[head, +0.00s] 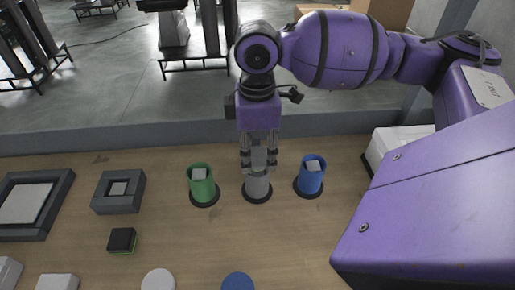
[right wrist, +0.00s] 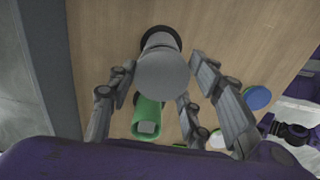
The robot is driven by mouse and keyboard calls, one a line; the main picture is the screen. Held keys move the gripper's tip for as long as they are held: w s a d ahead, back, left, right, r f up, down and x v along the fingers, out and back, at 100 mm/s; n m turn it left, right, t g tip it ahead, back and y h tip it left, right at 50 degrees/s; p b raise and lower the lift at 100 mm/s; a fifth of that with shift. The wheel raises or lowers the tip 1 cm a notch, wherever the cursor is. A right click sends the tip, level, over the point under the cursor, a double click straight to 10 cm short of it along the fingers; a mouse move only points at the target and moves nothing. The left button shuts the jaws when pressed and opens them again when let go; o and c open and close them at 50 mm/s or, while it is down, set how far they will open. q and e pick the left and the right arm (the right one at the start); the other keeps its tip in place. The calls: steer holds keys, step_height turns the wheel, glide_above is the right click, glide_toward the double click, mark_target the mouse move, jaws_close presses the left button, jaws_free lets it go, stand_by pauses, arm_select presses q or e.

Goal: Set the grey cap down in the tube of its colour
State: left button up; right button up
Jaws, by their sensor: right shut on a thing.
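My right gripper (head: 258,165) points down over the grey tube (head: 257,188), its fingers close to the tube's rim. It is shut on the grey cap (head: 258,157), which also shows between the fingers in the right wrist view (right wrist: 163,76). There the cap covers part of the grey tube (right wrist: 160,38), and they look nearly in line. I cannot tell whether the cap touches the rim or is partly inside. The green tube (head: 203,190) stands to the left and the blue tube (head: 310,182) to the right, both upright. My left gripper is not in view.
Light grey pieces show inside the green and blue tubes. On the wooden table are a dark square holder (head: 103,203), a black block (head: 122,240), a large dark frame (head: 50,215), a white disc (head: 158,281) and a blue disc (head: 237,282). The front middle is mostly clear.

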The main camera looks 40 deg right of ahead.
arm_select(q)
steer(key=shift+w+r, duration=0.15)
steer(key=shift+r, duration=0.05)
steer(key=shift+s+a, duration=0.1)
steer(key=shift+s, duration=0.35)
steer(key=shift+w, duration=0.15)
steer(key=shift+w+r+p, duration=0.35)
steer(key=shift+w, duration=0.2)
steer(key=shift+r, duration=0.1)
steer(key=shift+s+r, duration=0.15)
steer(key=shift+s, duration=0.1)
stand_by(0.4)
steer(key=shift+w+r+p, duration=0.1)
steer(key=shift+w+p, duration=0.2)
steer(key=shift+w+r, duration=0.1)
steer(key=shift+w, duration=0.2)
